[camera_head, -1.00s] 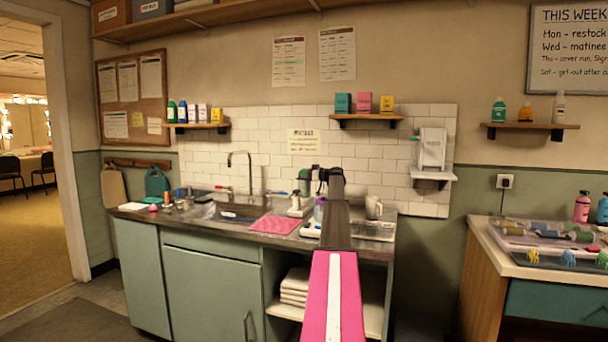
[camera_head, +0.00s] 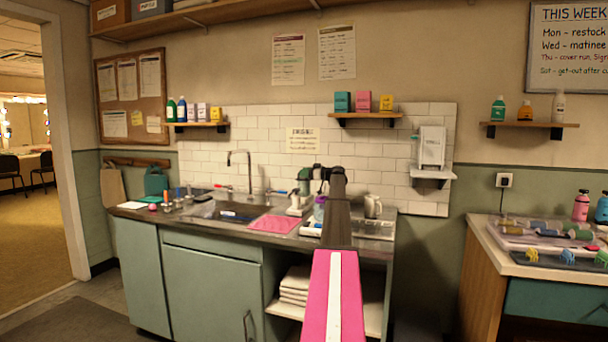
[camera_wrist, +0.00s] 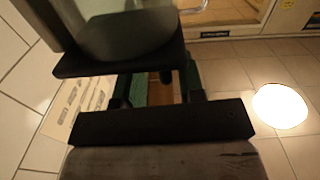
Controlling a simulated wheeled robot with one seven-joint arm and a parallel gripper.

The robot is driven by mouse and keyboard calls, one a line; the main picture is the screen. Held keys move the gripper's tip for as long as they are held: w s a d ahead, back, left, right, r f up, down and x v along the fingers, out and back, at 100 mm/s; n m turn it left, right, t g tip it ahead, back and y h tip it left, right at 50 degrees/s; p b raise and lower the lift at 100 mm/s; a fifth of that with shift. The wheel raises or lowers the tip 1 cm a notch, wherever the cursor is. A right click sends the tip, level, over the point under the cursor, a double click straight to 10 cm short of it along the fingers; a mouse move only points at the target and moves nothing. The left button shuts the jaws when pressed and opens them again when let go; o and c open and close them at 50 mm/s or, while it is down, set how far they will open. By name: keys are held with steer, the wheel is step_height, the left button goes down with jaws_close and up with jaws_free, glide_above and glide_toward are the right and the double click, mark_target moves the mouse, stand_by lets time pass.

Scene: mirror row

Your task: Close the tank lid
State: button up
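My arm reaches away over the counter, and my gripper (camera_head: 312,178) is small and dark at its far end, above the sink unit. In the wrist view, green finger parts with dark edges (camera_wrist: 160,88) show beyond a black bar. Their opening is unclear. A grey, rounded body on a black plate (camera_wrist: 115,30) fills the upper left of that view; I cannot tell what it is. A small white appliance (camera_head: 296,203) stands on the counter just below my gripper. A white box-shaped unit (camera_head: 431,147) sits on a wall bracket at right. I cannot tell which thing is the tank, or its lid's state.
The counter holds a sink (camera_head: 238,211), a pink mat (camera_head: 274,224), a purple item (camera_head: 319,208) and a metal jug (camera_head: 373,206). A small shelf (camera_head: 367,115) with three boxes hangs above. A side table (camera_head: 487,240) stands at right. Floor is open at left.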

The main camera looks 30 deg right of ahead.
steer(key=v, duration=1)
steer(key=shift+w, duration=0.1)
